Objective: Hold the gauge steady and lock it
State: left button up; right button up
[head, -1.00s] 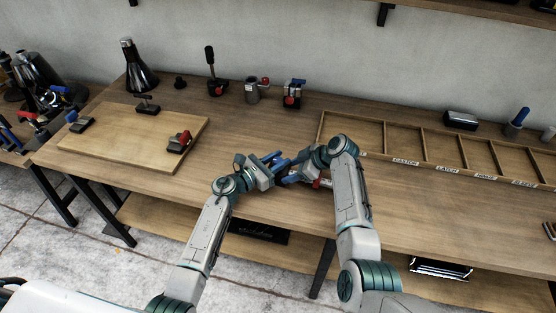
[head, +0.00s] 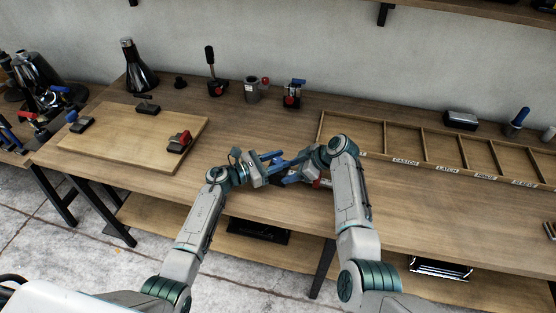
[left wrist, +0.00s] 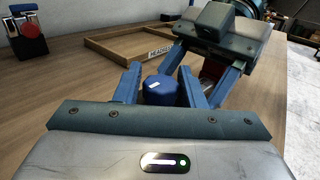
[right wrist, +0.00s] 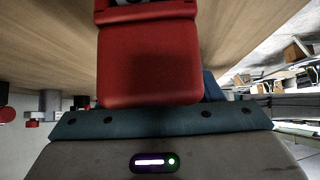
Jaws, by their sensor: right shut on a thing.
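The gauge is mostly hidden between my two grippers above the front of the bench. Its blue knob (left wrist: 160,88) shows in the left wrist view, between the fingers of my left gripper (left wrist: 162,82). These fingers are open, with a gap visible on the knob's left side. My left gripper also shows in the head view (head: 283,159). My right gripper (head: 291,178) is shut on the gauge's red body (right wrist: 148,60), which fills the middle of the right wrist view and hides the fingertips. A bit of red shows beside this gripper in the head view.
A sectioned wooden tray (head: 405,162) with labels lies to the right. A wooden board (head: 130,140) with clamps lies to the left. A bottle, a lever tool, a grey cup and a red-and-blue device (head: 293,95) stand at the back. The bench centre is mostly clear.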

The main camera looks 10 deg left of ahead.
pick_arm(q)
jog(key=shift+o, duration=1)
jog(key=v, duration=1.2)
pick_arm(e)
jog(key=o, duration=1.6)
jog(key=shift+c, duration=0.2)
jog(key=shift+d+r, duration=0.1)
jog(key=shift+r, duration=0.05)
